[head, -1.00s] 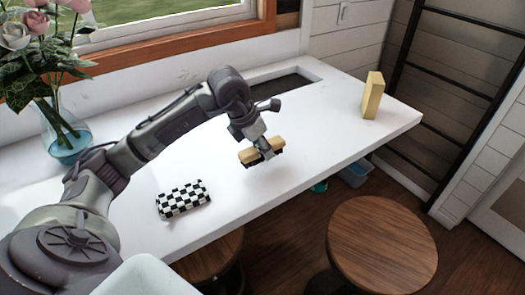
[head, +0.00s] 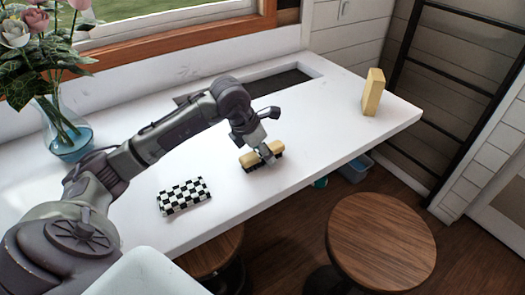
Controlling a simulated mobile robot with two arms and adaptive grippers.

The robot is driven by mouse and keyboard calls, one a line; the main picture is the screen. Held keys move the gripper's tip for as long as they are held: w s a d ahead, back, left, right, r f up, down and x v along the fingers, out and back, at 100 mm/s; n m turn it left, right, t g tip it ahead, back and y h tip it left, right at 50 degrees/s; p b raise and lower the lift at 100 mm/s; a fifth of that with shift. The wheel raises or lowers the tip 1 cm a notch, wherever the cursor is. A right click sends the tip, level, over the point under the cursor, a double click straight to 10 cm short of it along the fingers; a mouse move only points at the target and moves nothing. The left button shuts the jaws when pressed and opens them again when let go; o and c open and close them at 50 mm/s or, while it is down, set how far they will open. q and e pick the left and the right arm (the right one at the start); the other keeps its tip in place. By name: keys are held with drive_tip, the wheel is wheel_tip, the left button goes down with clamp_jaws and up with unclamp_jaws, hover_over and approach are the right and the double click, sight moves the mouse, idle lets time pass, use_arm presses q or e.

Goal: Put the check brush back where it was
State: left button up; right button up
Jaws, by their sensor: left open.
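A brush (head: 247,161) with a tan wooden back and dark bristles sits on the white counter near its front edge. My left gripper (head: 265,154) is over the middle of the brush, with its open fingers around the wooden back and hiding part of it. A black-and-white checkered block (head: 184,196) lies on the counter to the left, apart from the gripper. I cannot tell whether the checkered block has bristles. My right gripper is not in view.
The white counter (head: 305,125) has free room right of the brush. A yellow block (head: 373,92) stands upright near its right end. A vase of flowers (head: 66,135) stands at the left. Wooden stools (head: 381,243) are below the front edge.

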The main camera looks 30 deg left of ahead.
use_arm(q)
drive_tip(key=shift+r, duration=0.2)
drive_tip(key=shift+s+a+r, duration=0.1)
drive_tip(key=shift+s+r, duration=0.05)
drive_tip(key=shift+r, duration=0.2)
drive_tip(key=b+v, duration=0.2)
drive_tip(key=v, duration=0.9)
drive_tip(key=shift+r, duration=0.1)
